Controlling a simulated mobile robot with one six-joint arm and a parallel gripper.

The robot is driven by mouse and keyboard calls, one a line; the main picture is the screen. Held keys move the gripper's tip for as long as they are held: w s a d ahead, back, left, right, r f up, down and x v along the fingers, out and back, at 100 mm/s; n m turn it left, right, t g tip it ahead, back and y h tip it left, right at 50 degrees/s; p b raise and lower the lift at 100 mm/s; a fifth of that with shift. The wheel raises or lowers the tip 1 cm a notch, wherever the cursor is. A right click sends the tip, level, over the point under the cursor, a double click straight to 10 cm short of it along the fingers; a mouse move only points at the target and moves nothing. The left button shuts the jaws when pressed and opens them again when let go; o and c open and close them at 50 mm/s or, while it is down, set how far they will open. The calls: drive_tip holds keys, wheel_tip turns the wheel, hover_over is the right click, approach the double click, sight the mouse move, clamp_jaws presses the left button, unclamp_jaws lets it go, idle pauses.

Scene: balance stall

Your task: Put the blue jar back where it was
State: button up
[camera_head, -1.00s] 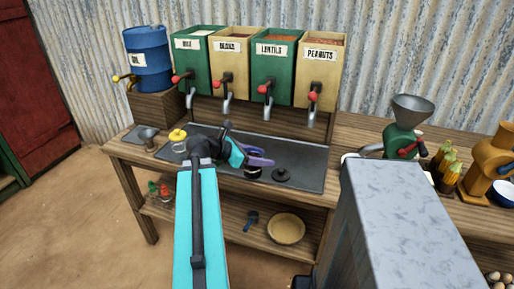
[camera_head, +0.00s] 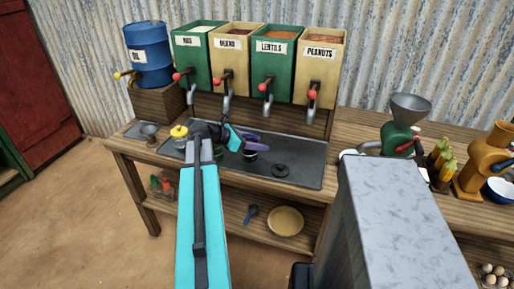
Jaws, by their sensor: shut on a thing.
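A small dark jar (camera_head: 249,156) shows just under the purple fingers of my gripper (camera_head: 252,140), over the dark counter mat (camera_head: 310,165). My gripper is shut on it. Its blue colour cannot be made out, and the fingers and wrist hide its upper part. I cannot tell whether its base touches the mat. A black lid-like disc with a knob (camera_head: 281,170) lies on the mat to the right of the jar.
A yellow-topped glass jar (camera_head: 179,131) and a metal funnel (camera_head: 149,131) stand left of my wrist. Spouts of the labelled bins, such as the lentils bin (camera_head: 273,72), hang above the mat's back. A hand mill (camera_head: 398,140) stands right. The mat's right end is clear.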

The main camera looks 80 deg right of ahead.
drive_tip(key=shift+d, duration=0.3)
drive_tip(key=shift+f+p, duration=0.5)
drive_tip(key=shift+f, duration=1.25)
drive_tip(key=shift+f, duration=0.15)
drive_tip(key=o, duration=1.4)
drive_tip(key=shift+o, duration=0.2)
drive_tip(key=shift+w+r, duration=0.1)
drive_tip(key=shift+r, duration=0.1)
drive_tip(key=b+v, duration=0.2)
drive_tip(key=v, duration=1)
